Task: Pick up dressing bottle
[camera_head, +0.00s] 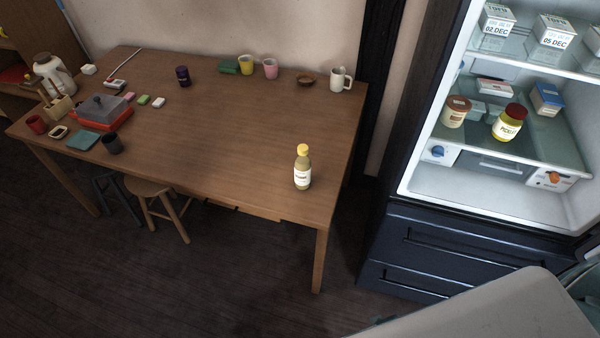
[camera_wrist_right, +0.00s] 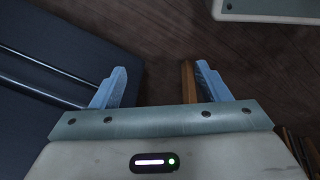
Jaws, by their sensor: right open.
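The dressing bottle (camera_head: 302,168) stands upright near the right front corner of the wooden table (camera_head: 235,150). It has a yellow cap, a pale label and a yellowish-green body. My right gripper (camera_wrist_right: 158,85) shows in the right wrist view with its two light blue fingers spread wide and nothing between them. Dark wooden floor lies behind the fingers. The bottle does not show in the right wrist view. Neither gripper shows in the head view.
An open fridge (camera_head: 480,170) stands right of the table, holding a pickle jar (camera_head: 509,123) and several boxes. A stool (camera_head: 150,187) is partly under the table. The tabletop around the bottle is clear.

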